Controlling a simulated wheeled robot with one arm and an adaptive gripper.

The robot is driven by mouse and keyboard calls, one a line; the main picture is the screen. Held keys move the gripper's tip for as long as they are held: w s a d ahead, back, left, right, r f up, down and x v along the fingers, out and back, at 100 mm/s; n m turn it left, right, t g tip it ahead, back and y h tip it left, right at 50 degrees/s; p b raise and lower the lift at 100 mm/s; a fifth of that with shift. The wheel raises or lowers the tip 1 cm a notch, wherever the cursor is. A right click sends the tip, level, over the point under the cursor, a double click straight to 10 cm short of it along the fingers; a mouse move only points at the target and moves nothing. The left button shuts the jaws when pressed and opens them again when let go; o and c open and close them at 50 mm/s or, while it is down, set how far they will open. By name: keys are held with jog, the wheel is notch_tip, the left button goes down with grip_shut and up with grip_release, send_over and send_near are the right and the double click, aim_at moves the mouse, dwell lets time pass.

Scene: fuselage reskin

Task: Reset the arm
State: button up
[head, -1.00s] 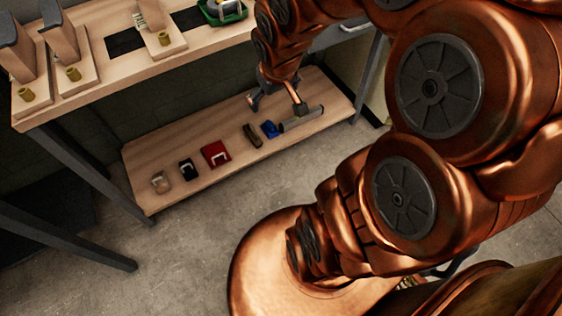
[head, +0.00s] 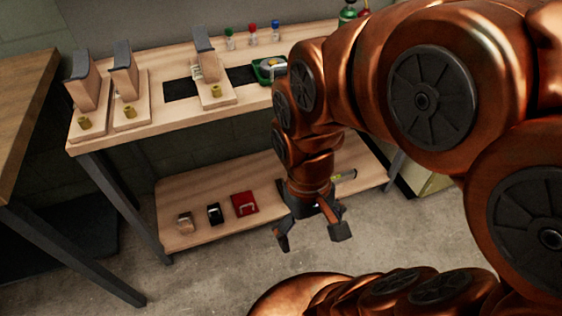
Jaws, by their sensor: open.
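My gripper (head: 312,240) hangs at the end of my copper arm (head: 312,165), in front of the lower shelf's front edge in the head view. Its fingers are spread apart and point down. Nothing shows between them, only the grey floor behind. My arm curves from the right side of the view across to the gripper. It hides part of the lower shelf and part of the table's right side.
The workbench (head: 150,140) holds wooden stands (head: 92,90), a green tray (head: 262,70) and several small bottles (head: 252,36). The lower shelf (head: 180,192) carries a red item (head: 245,204) and smaller tools. Another table (head: 20,110) stands left. Concrete floor (head: 200,280) in front is clear.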

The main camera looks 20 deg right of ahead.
dwell(0.3)
notch_tip(320, 180, up, 24)
jog(key=s+p, duration=0.1)
jog(key=p, duration=2.1)
jog(key=shift+s+t+p, duration=0.25)
jog(key=shift+t+p, duration=0.05)
jog(key=shift+p, duration=0.05)
